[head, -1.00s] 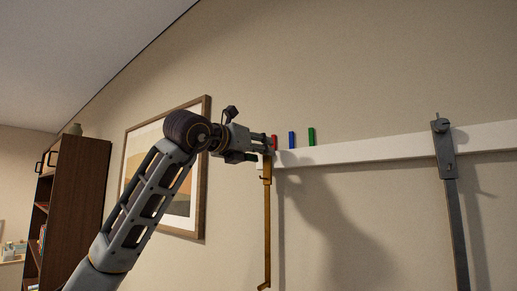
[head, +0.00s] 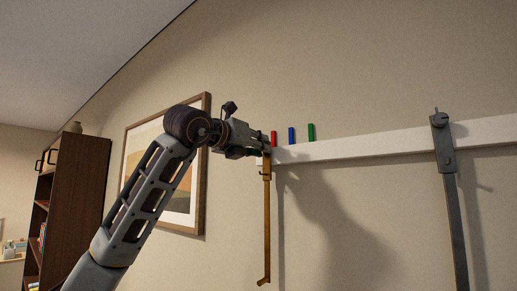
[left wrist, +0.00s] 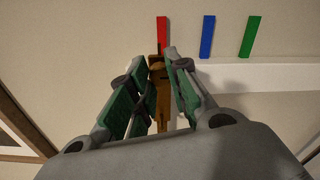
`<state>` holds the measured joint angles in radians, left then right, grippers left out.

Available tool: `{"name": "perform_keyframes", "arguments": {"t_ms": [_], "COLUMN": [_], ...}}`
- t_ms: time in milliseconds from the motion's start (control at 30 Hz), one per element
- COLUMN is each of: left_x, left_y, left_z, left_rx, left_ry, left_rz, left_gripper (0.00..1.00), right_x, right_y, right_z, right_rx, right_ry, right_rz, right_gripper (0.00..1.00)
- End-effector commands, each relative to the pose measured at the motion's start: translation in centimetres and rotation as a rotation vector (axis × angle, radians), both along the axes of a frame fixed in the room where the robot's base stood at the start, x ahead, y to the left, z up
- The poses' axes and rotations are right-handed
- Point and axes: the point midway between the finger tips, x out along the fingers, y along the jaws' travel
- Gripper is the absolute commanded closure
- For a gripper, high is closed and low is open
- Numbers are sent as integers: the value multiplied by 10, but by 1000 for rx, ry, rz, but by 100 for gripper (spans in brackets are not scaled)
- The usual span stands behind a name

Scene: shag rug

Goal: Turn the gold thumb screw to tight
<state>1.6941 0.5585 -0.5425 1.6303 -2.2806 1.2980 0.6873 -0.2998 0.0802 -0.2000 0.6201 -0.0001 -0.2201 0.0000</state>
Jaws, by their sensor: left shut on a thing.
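A gold bracket (head: 267,215) with a long arm hangs from the left end of the white rail (head: 380,147) on the wall. Its gold thumb screw (left wrist: 157,66) shows only in part between my fingers in the left wrist view; its turn angle cannot be read. My left gripper (head: 264,146) is at the bracket's top, shut on the screw, and hides it in the head view. The left fingers (left wrist: 160,60) have green inner pads. Red (head: 274,139), blue (head: 291,135) and green (head: 311,132) markers stand above the rail. My right gripper is out of view.
A grey bracket (head: 450,205) with its own screw hangs further right on the rail. A framed picture (head: 190,215) is on the wall behind my left arm. A dark bookcase (head: 72,200) stands at the left. The wall between the brackets is clear.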

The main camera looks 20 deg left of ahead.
Motion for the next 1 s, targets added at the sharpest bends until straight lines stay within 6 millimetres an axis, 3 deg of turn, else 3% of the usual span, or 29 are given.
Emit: {"name": "perform_keyframes", "arguments": {"t_ms": [267,300,500,1000], "left_x": [0,0,0,-6], "left_y": [-1,-1,-1,3], "left_z": [-1,-1,-1,0], "left_rx": [-4,-3,-3,-5], "left_ry": [4,4,3,2], "left_rz": [-1,-1,-1,0], "left_gripper": [100,80,58,58], "right_x": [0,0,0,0], "right_y": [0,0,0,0], "right_z": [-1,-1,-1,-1], "right_rx": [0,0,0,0], "right_ry": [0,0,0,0], "right_rz": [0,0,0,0], "right_gripper": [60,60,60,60]}}
